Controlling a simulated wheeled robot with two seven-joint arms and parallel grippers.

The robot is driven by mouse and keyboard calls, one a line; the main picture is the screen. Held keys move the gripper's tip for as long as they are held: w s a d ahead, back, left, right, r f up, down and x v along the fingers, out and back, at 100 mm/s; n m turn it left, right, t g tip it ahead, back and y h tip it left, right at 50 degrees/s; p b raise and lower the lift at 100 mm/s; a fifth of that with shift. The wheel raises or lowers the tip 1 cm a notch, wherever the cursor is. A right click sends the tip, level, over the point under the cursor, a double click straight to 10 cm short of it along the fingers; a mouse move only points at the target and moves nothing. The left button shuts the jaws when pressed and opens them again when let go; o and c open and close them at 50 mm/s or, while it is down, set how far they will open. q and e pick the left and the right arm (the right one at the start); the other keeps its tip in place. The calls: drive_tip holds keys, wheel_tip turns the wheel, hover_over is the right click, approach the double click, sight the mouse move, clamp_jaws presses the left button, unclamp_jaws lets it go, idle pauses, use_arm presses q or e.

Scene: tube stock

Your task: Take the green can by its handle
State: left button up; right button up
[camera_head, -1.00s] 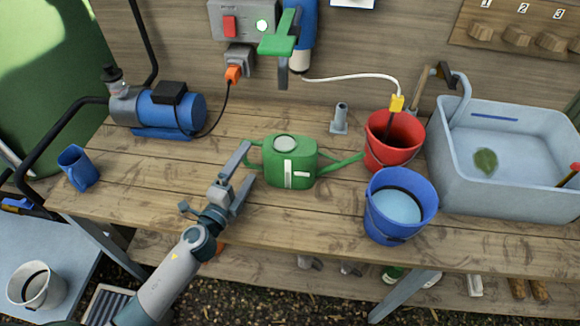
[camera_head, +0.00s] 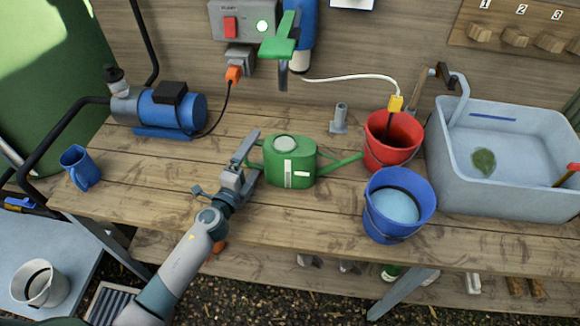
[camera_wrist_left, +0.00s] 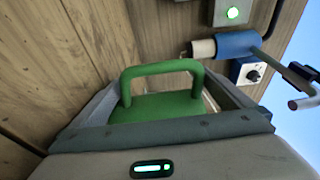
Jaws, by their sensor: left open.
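The green watering can (camera_head: 290,163) stands upright on the wooden bench, its spout pointing right and its handle on the left side. My left gripper (camera_head: 251,155) is open at the can's left side, by the handle. In the left wrist view, the green handle (camera_wrist_left: 160,70) arches up between the two spread fingers of the left gripper (camera_wrist_left: 158,105). I see no finger closed on it; whether a finger touches it I cannot tell. The right gripper is not in view.
A red bucket (camera_head: 391,150) and a blue bucket (camera_head: 385,228) with water stand right of the can, near the spout. A grey sink (camera_head: 445,185) is further right. A blue pump (camera_head: 180,113) and blue mug (camera_head: 83,172) stand left. A green tap lever (camera_head: 277,48) hangs above.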

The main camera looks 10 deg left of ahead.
use_arm(q)
drive_tip(key=shift+c, duration=0.6)
drive_tip(key=c, duration=1.5)
drive_tip(key=shift+r, duration=0.15)
drive_tip(key=shift+c, duration=0.3)
drive_tip(key=shift+w+r, duration=0.1)
drive_tip(key=shift+r+p, duration=0.3)
drive_tip(key=shift+r, duration=0.1)
wheel_tip(320, 180, up, 4)
drive_tip(key=shift+f+p, duration=0.2)
drive_tip(key=shift+p, duration=0.55)
wheel_tip(320, 180, up, 6)
drive_tip(key=r, duration=0.1)
hover_over(296, 141)
drive_tip(key=shift+f+b, duration=0.25)
drive_tip(key=shift+b, duration=0.15)
